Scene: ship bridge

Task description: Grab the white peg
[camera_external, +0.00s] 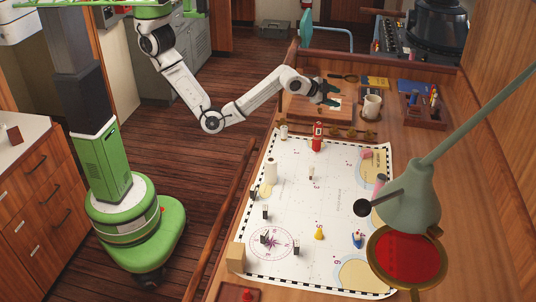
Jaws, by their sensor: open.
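Several pale pieces stand on the white chart (330,200), and I cannot tell for sure which is the white peg. A small pale peg (311,173) stands nearer the middle, and a short white piece (283,131) is near the upper left corner. All are apart from my gripper.
A red piece (317,138), a yellow piece (319,233) and a blue piece (358,240) stand on the chart. A green lamp (410,197) overhangs the chart's right side. A wooden block (235,257) sits at the lower left corner.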

